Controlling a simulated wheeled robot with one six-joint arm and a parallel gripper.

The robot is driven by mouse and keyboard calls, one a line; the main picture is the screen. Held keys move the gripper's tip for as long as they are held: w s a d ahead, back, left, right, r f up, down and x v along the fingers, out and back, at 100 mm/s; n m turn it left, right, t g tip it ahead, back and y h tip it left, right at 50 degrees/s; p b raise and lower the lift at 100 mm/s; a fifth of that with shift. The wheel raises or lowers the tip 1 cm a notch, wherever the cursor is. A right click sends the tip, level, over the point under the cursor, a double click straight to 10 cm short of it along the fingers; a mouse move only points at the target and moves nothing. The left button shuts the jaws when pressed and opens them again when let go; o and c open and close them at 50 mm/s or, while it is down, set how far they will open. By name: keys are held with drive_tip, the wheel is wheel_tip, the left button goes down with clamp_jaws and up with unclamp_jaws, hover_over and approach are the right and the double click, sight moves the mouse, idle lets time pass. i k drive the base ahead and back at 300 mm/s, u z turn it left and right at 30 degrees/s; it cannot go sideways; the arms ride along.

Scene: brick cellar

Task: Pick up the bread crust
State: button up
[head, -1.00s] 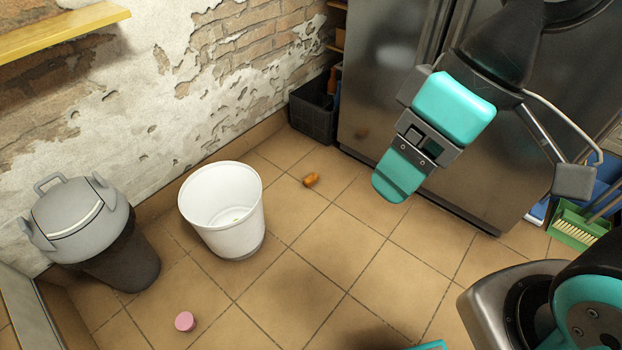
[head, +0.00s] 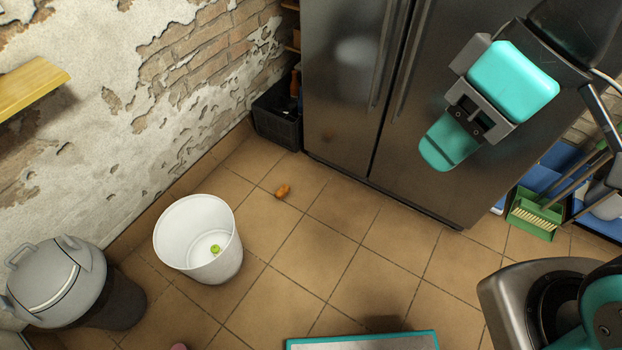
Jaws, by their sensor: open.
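A small orange-brown piece, which looks like the bread crust (head: 282,191), lies on the tiled floor. It is right of and behind the white bucket and in front of the dark crate and fridge. My gripper (head: 450,143) hangs at upper right, in front of the fridge doors in the picture. It is open, and I see nothing in it. One teal finger shows clearly; the other is hard to make out. The gripper is well apart from the crust, to its right and higher.
A white bucket (head: 197,236) with a green item (head: 215,249) inside stands left of the crust. A lidded grey bin (head: 56,284) is further left. A dark crate (head: 277,122) and steel fridge (head: 352,92) stand behind. A green dustpan (head: 533,212) is at right. The middle floor is clear.

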sight(282, 192)
drive_tip(key=z, duration=0.45)
drive_tip(key=i, duration=1.35)
drive_tip(key=u, duration=0.95)
drive_tip(key=i, duration=0.6)
drive_tip(key=u, duration=0.75)
